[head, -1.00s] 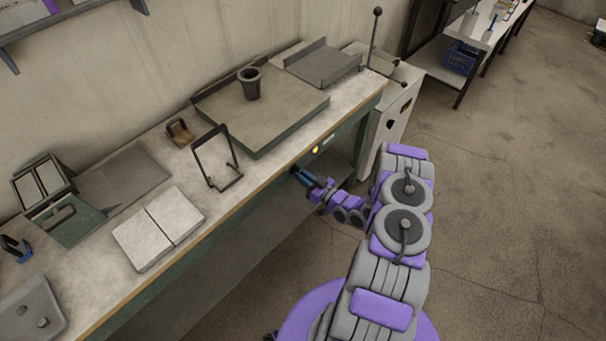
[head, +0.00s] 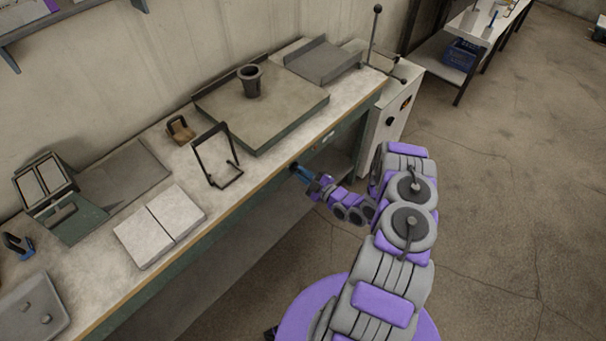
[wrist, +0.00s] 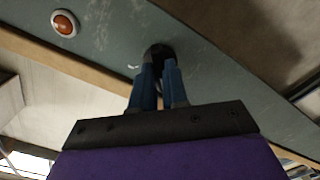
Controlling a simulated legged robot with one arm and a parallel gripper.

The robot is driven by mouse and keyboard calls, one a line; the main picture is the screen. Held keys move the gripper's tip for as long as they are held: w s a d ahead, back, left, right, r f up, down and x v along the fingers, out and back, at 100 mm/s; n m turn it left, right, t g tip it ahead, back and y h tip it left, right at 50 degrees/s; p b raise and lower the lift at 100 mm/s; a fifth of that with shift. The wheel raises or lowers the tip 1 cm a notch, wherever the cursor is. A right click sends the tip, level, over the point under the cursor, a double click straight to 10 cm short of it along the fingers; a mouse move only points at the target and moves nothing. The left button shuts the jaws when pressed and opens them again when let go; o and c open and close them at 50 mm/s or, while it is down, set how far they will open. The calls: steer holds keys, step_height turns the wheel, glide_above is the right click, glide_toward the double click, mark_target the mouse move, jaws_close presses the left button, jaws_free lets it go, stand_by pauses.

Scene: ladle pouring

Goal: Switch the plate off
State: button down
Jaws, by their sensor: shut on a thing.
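The plate (head: 290,112) is a broad flat slab with green sides on the bench, with a dark cup-shaped pot (head: 250,82) standing on it. In the wrist view a round dark knob (wrist: 156,50) sits on the green front panel. My gripper (wrist: 157,70) has its blue fingers shut on this knob. A round orange-red lamp (wrist: 65,23) with a pale rim sits on the panel at upper left and looks dull. In the head view my gripper (head: 298,170) is at the bench's front edge, and the knob is hidden there.
The bench (head: 262,170) also holds a dark wire stand (head: 215,160), a brown block (head: 180,130) and two pale slabs (head: 160,225). A pale cabinet (head: 390,115) stands at the bench's right end. The floor at right is clear.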

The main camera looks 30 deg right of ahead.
steer(key=shift+s+f+n, duration=0.1)
steer(key=shift+f+n, duration=0.1)
steer(key=shift+n, duration=0.3)
steer(key=c, duration=1.1)
jaws_free()
steer(key=shift+r, duration=0.1)
steer(key=shift+c, duration=0.2)
steer(key=p+v, duration=0.1)
steer(key=v, duration=1.6)
steer(key=shift+d, duration=0.15)
